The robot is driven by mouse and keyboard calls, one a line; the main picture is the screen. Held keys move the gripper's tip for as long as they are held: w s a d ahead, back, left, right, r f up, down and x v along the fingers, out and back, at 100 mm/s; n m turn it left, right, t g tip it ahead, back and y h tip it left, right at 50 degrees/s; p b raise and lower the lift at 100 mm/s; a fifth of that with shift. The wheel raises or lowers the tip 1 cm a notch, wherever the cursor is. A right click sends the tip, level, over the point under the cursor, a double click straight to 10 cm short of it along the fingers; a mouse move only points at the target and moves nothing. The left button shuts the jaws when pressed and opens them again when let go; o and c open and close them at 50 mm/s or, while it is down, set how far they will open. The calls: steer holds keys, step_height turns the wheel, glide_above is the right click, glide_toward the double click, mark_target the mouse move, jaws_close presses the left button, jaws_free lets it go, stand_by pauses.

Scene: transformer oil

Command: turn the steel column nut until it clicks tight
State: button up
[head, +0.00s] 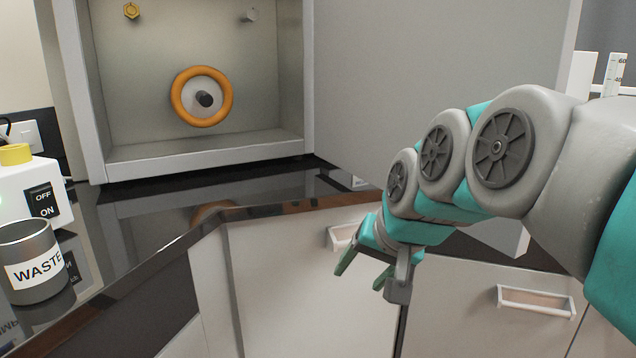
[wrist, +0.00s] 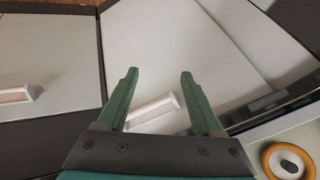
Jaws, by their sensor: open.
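A small steel nut (head: 249,15) sticks out of the back wall of the open grey cabinet, at its upper right, in the head view. It is small in the picture, and whether it is tight cannot be seen. My gripper (head: 362,274) is open and empty, low in front of the lower cupboard doors, well below and to the right of the nut. In the wrist view my gripper's two green fingers (wrist: 158,75) are spread with nothing between them. The nut does not show in the wrist view.
A brass nut (head: 131,10) and an orange-rimmed wheel (head: 181,100) share the cabinet's back wall. Its grey door (head: 440,70) stands open at right. A WASTE cup (head: 32,240) and a white switch box (head: 18,185) stand at left. The black counter (head: 200,260) is mostly clear.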

steer(key=s+d+f+n+g+h, duration=0.1)
steer(key=s+d+f+g, duration=0.3)
steer(key=s+f, duration=0.8)
steer(key=shift+s+d+f+n+h, duration=0.3)
steer(key=shift+f, duration=0.2)
steer(key=s+d+f+g, duration=0.1)
steer(key=s+f, duration=0.1)
steer(key=s, duration=0.2)
steer(key=s+d+f+g, duration=0.1)
steer(key=s+f, duration=0.1)
steer(key=s, duration=0.2)
steer(key=s+d+f+n+g+h, duration=0.1)
steer(key=s+f, duration=0.2)
steer(key=s, duration=0.1)
steer(key=shift+d+g, duration=0.25)
steer(key=shift+g, duration=0.15)
steer(key=shift+c, duration=0.2)
